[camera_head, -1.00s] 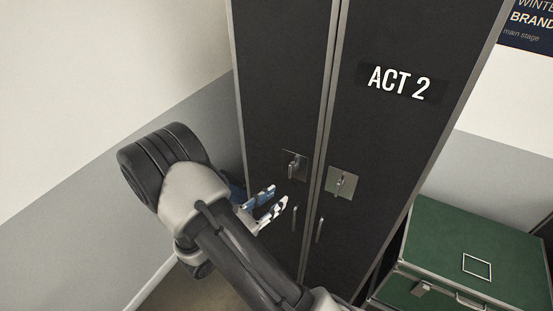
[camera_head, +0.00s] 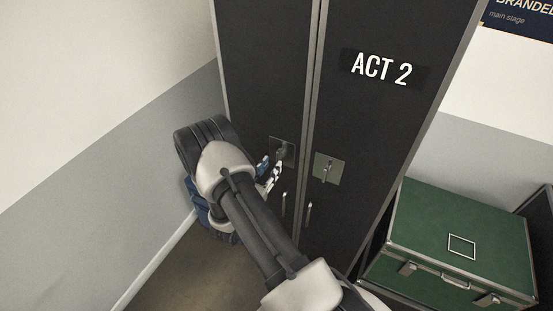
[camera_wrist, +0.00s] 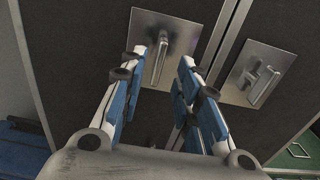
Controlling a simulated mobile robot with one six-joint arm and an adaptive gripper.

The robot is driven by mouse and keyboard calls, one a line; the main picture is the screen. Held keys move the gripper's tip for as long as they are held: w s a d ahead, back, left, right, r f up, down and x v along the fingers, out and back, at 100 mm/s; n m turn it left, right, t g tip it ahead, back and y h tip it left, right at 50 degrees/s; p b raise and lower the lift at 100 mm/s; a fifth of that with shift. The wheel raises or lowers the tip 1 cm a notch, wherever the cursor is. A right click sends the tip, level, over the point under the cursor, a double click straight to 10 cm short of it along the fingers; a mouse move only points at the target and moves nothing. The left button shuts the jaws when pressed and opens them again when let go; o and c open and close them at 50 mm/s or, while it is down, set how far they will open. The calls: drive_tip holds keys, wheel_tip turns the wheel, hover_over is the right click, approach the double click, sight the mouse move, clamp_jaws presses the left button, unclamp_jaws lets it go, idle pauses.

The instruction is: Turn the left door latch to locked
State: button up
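The left door latch (camera_wrist: 159,62) is a metal lever on a square plate (camera_head: 289,145) on the left door of a dark wardrobe. In the wrist view the lever hangs down with a slight tilt. My gripper (camera_wrist: 162,61) is open, with blue and white fingers, one on each side of the lever in that view. I cannot tell whether either finger touches it. In the head view my gripper (camera_head: 270,172) is just below and left of the left plate. The right door latch (camera_wrist: 263,84) has its own plate and is clear of my gripper.
Thin vertical door handles (camera_head: 308,214) sit below the latches. A green case (camera_head: 455,220) stands to the right of the wardrobe. The grey wall (camera_head: 120,170) is close on the left, with a blue item (camera_head: 197,200) low behind my arm.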

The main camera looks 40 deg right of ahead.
sight(277, 158)
drive_tip(key=x, duration=0.5)
drive_tip(key=shift+c, duration=0.6)
clamp_jaws()
